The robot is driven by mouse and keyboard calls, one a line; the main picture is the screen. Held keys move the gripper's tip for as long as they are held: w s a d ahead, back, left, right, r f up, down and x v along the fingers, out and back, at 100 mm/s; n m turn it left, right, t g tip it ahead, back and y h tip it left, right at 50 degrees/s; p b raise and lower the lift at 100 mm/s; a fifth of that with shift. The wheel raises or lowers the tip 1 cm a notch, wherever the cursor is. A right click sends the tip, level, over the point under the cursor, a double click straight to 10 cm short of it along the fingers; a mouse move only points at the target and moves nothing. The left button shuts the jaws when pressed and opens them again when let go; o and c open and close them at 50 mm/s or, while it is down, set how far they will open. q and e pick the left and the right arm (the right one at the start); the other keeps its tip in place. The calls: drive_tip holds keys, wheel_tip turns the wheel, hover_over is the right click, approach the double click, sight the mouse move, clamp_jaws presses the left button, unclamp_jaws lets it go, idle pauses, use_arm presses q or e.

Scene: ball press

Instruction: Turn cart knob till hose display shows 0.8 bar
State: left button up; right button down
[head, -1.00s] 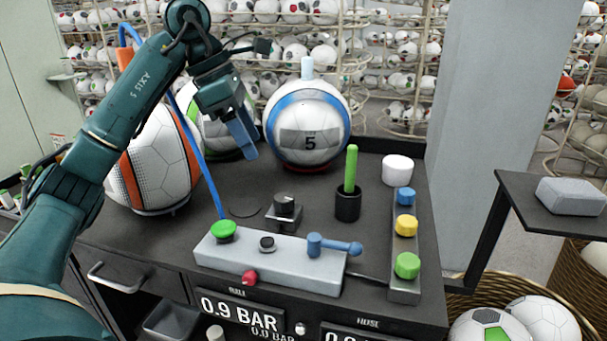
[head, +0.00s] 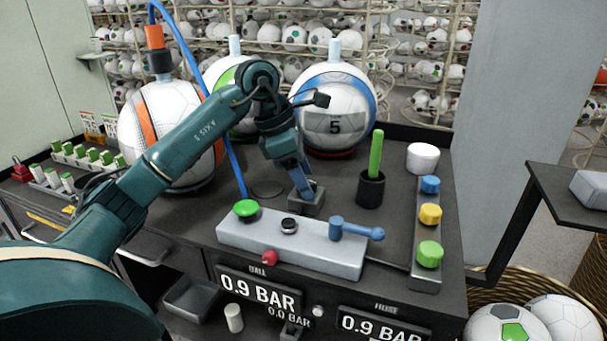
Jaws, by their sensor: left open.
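The cart knob's square grey base (head: 313,205) stands on the dark cart top, behind the light grey control block. The knob on it is hidden by my left gripper (head: 304,192), whose blue fingers point down right at it. The fingers are open; I cannot tell whether they touch the knob. The hose display (head: 383,325) at the cart's front, partly cut off by the frame, reads 0.9 BAR. The ball display (head: 258,290) reads 0.9 BAR, with a smaller 0.0 BAR below. My right gripper is not in view.
A black cup with a green stick (head: 376,155) stands right of the knob. Several balls sit behind. A blue hose (head: 236,170) hangs left.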

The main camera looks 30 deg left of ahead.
use_arm(q)
drive_tip(key=shift+f, duration=0.1)
drive_tip(key=shift+c, duration=0.5)
drive_tip(key=c, duration=0.9)
drive_tip(key=shift+n, duration=0.4)
drive_tip(key=shift+n+t+y, duration=0.4)
drive_tip(key=shift+n, duration=0.5)
drive_tip(key=shift+d+n+t+y, duration=0.15)
drive_tip(key=shift+n+t+y, duration=0.25)
drive_tip(key=shift+n, duration=1.2)
drive_tip(key=o, duration=1)
